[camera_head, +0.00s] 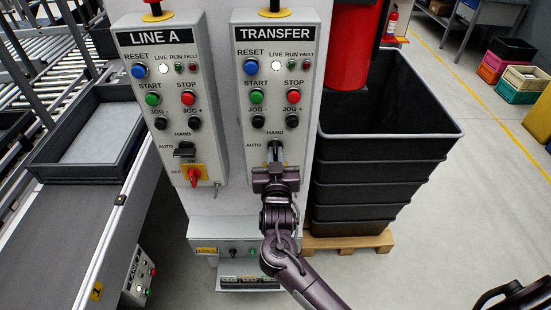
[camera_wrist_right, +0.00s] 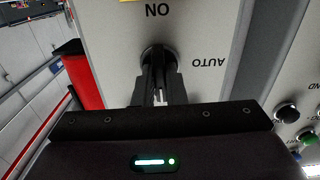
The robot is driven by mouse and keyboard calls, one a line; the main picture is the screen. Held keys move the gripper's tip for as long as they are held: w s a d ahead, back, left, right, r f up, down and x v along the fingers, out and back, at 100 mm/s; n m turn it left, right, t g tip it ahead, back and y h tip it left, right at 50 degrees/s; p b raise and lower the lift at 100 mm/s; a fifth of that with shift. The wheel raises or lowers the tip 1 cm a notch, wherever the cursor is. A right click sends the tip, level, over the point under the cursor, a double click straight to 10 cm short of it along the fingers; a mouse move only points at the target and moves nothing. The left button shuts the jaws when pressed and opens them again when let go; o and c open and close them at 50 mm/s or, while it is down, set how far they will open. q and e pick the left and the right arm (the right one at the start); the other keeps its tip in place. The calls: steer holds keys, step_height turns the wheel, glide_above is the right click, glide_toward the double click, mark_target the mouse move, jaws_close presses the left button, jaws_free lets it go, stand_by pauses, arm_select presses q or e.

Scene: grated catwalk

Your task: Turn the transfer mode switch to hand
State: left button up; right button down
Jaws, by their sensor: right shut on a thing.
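The TRANSFER panel (camera_head: 277,95) is a grey box with the transfer mode switch (camera_head: 275,147), a dark knob, low on its face. HAND is printed above the switch and AUTO to its left. My right gripper (camera_head: 275,160) is at the switch, its fingers shut on it. In the right wrist view, turned upside down, the gripper's fingers (camera_wrist_right: 157,85) meet the round black switch base (camera_wrist_right: 156,54), with AUTO beside it. The fingers cover most of the handle, so I cannot tell its exact angle. My left gripper is not in view.
The similar LINE A panel (camera_head: 170,95) stands to the left, with its own mode switch and a red OFF knob (camera_head: 193,175). Buttons sit above the TRANSFER switch. Stacked black crates (camera_head: 385,150) stand close on the right, and a small control box (camera_head: 237,250) is below.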

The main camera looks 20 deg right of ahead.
steer(key=shift+m, duration=0.3)
steer(key=c, duration=1.5)
jaws_free()
steer(key=shift+b+v, duration=1.3)
steer(key=shift+v, duration=2.6)
